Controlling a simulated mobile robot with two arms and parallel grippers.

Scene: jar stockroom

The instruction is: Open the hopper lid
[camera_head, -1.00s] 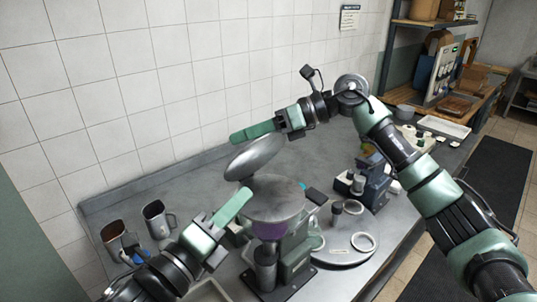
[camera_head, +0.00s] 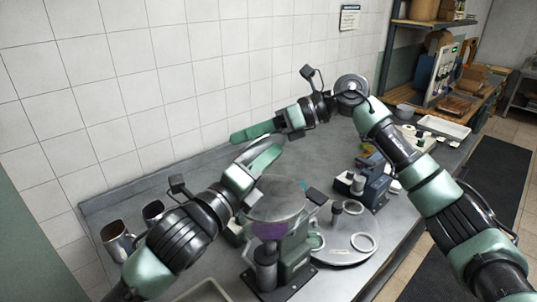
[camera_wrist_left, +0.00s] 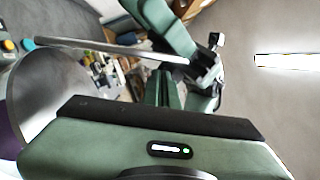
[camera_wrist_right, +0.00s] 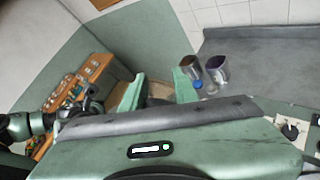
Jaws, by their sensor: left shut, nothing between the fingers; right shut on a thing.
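The hopper (camera_head: 275,200) is a round grey bowl on a machine with a purple part below. Its lid (camera_wrist_left: 110,50) shows edge-on in the left wrist view as a thin grey disc, raised over the open bowl (camera_wrist_left: 40,90).
Metal cups (camera_head: 118,238) stand at the bench's left end. A dark blue device (camera_head: 372,185) and a round plate with rings (camera_head: 345,245) are right of the hopper. The tiled wall (camera_head: 200,60) borders the bench at the back. Bare bench lies behind the hopper.

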